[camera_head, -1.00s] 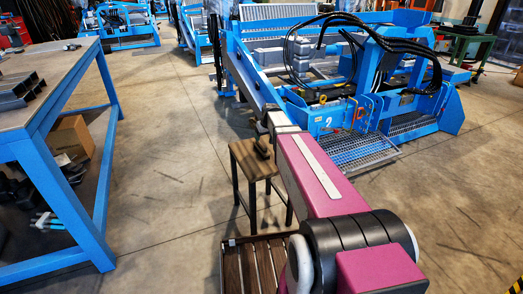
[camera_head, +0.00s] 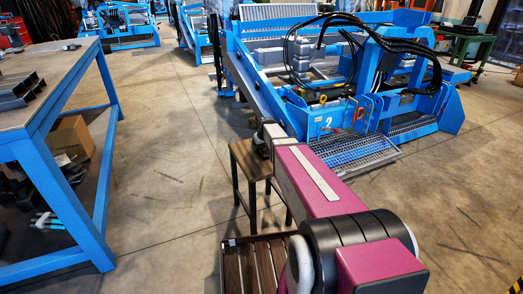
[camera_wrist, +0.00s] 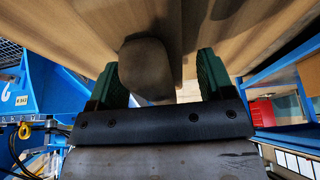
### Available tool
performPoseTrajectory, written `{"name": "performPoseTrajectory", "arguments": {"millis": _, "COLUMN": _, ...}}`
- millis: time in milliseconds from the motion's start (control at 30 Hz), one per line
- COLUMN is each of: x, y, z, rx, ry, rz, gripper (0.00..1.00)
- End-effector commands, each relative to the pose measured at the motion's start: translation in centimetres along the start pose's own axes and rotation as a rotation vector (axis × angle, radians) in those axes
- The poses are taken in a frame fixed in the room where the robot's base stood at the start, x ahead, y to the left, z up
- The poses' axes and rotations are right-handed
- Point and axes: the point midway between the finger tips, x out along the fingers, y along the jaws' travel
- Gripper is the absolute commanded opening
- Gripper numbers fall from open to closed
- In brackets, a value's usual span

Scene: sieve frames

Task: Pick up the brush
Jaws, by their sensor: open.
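A brown-grey rounded thing, which looks like the end of the brush (camera_wrist: 146,68), shows between my two green fingers in the wrist view, close to the left finger. I cannot tell whether it touches that finger. My gripper (camera_wrist: 161,75) is open around it, with a wider gap on the right side. Behind it is the light wooden top of the stool. In the head view my gripper (camera_head: 262,146) is small and dark, low over the wooden stool (camera_head: 243,159). The brush cannot be made out there, hidden by my arm and gripper.
A slatted dark wooden piece (camera_head: 250,262) stands in front of the stool, near my base. A blue-framed workbench (camera_head: 50,85) is on the left. A large blue machine (camera_head: 350,90) stands behind to the right. Open floor (camera_head: 165,180) lies between workbench and stool.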

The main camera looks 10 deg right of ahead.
Motion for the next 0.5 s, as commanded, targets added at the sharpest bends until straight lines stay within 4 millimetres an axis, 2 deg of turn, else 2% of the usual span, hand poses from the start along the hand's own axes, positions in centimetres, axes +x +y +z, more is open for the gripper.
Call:
{"name": "performPoseTrajectory", "arguments": {"millis": 233, "x": 0.44, "y": -0.02, "z": 0.04, "rx": 0.000, "ry": 0.000, "rz": 0.000, "gripper": 0.74}}
{"name": "performPoseTrajectory", "arguments": {"millis": 267, "x": 0.44, "y": -0.02, "z": 0.04, "rx": 0.000, "ry": 0.000, "rz": 0.000, "gripper": 0.71}}
{"name": "performPoseTrajectory", "arguments": {"millis": 433, "x": 0.42, "y": -0.02, "z": 0.04, "rx": 0.000, "ry": 0.000, "rz": 0.000, "gripper": 0.16}}
{"name": "performPoseTrajectory", "arguments": {"millis": 467, "x": 0.42, "y": -0.02, "z": 0.04, "rx": 0.000, "ry": 0.000, "rz": 0.000, "gripper": 0.16}}
{"name": "performPoseTrajectory", "arguments": {"millis": 500, "x": 0.41, "y": -0.02, "z": 0.03, "rx": 0.000, "ry": 0.000, "rz": 0.000, "gripper": 0.11}}
